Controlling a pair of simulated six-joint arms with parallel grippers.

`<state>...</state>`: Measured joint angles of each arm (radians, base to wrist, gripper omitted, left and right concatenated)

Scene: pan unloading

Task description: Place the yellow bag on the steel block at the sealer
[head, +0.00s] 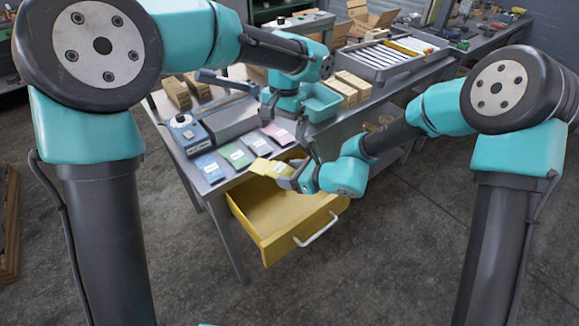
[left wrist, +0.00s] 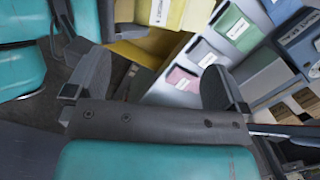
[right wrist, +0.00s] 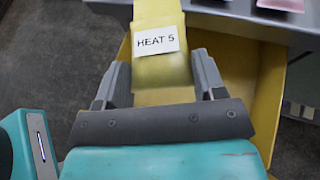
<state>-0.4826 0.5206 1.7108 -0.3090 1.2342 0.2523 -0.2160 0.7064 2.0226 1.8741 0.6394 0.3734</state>
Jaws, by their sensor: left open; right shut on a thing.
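The yellow bag (head: 262,166) is held by my right gripper (head: 287,180), at the table's front edge above the open drawer. In the right wrist view the bag (right wrist: 160,72) sits between the fingers of my right gripper (right wrist: 160,82), its label reading HEAT 5. The bag's top also shows in the left wrist view (left wrist: 160,14). The grey steel block (head: 224,118) lies on the table beside the blue sealer (head: 187,136), left of and behind the bag. My left gripper (head: 287,120) is open and empty above the table, right of the block; its spread fingers show in the left wrist view (left wrist: 155,85).
Blue (head: 210,167), green (head: 236,155), grey (head: 258,143) and pink (head: 278,133) bags lie in a row along the front edge. The yellow drawer (head: 270,235) juts out below.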

